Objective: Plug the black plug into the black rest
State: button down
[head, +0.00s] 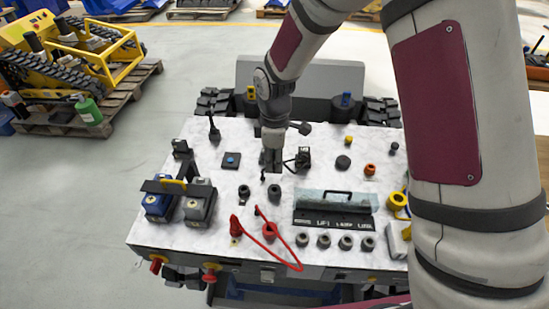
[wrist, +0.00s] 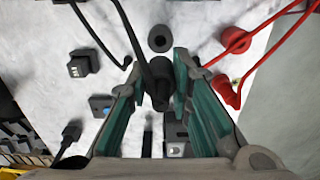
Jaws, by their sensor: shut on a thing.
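My gripper (head: 270,168) points down over the middle of the white tabletop, its fingers (wrist: 162,88) shut on the black plug (wrist: 160,92). A black cable (wrist: 143,48) runs from the plug up the wrist view. Two round black sockets stand on the tabletop in the head view, a left one (head: 245,192) and a right one (head: 275,193), nearer the front than my gripper. One black round socket (wrist: 160,38) shows open in the wrist view, apart from the plug. Which of these is the black rest is not certain. The plug's lower tip is hard to make out.
Red plugs (head: 236,227) with a looping red cable (head: 283,248) stand at the front. A black block (head: 303,157) is right of my gripper. A black-handled cover (head: 335,207) lies to the right, and blue and grey boxes (head: 200,200) to the left. A blue-centred square (head: 231,160) is behind left.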

aim_at(274, 172)
jog(key=shift+f+b, duration=0.85)
jog(key=shift+f, duration=1.65)
jog(key=shift+f+b, duration=1)
jog(key=shift+f, duration=1.3)
jog(key=c, duration=1.4)
grip_release()
jog(key=shift+o, duration=0.2)
jog(key=shift+r, duration=0.1)
notch_tip(274, 172, up, 12)
jog(key=shift+f, duration=0.1)
